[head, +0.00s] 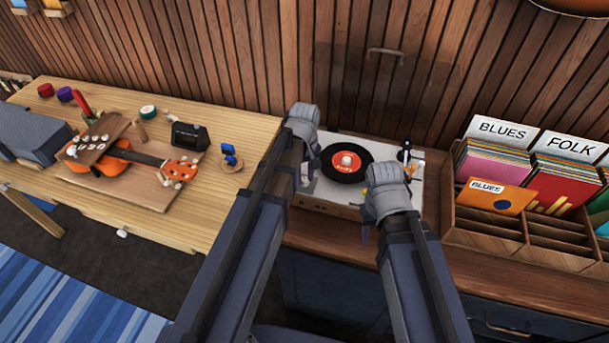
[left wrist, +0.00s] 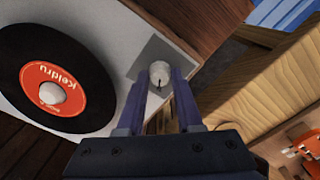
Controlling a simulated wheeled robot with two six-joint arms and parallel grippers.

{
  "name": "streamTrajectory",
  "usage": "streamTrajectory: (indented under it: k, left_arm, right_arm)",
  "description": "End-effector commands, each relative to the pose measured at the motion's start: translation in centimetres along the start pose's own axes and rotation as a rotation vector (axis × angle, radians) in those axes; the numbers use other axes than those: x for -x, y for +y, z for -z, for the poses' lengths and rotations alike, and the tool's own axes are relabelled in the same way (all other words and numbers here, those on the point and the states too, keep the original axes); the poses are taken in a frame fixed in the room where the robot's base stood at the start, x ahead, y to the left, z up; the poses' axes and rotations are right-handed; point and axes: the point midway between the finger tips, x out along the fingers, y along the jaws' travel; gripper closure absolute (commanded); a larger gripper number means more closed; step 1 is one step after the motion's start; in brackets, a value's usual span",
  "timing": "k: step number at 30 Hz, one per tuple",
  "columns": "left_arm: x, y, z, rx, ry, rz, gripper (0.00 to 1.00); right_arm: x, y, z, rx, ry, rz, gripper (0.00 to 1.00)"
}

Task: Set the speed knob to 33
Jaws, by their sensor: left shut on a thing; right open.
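The turntable (head: 332,190) stands on the wooden counter with a black record with an orange-red label (head: 347,160) on it. In the left wrist view the speed knob (left wrist: 159,73) is a pale round knob with a small dark mark, on a grey plate at the turntable's corner. My left gripper (left wrist: 160,85) is shut on the knob, a finger on each side. In the head view my left gripper (head: 304,135) is over the turntable's left side and hides the knob. My right gripper (head: 367,205) is open near the front right of the turntable. I cannot read any speed marking.
A wooden bench (head: 215,200) at left holds an orange ukulele (head: 130,155), small tools and a dark box. Record bins (head: 485,235) with BLUES and FOLK cards stand at right. The tonearm (head: 405,153) is at the turntable's right. A wooden slat wall rises behind.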

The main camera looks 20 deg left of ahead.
Motion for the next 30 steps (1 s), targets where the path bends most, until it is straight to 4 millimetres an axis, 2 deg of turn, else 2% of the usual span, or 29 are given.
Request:
streamTrajectory:
  k: [7, 21, 22, 30]
  left_arm:
    - [-0.01, -0.01, -0.01, 0.058, 0.000, 0.000, 1.00]
    - [-0.01, -0.01, -0.02, 0.069, 0.000, 0.000, 1.00]
    - [-0.01, -0.01, -0.02, 0.069, 0.000, 0.000, 0.64]
    - [-0.01, -0.01, -0.01, 0.068, 0.000, 0.000, 0.36]
  right_arm:
    - [-0.01, 0.00, 0.00, 0.000, 0.000, 0.000, 0.50]
    - [-0.01, 0.00, 0.00, 0.000, 0.000, 0.000, 0.50]
    - [-0.01, 0.00, 0.00, 0.000, 0.000, 0.000, 0.50]
    - [-0.01, 0.00, 0.00, 0.000, 0.000, 0.000, 0.50]
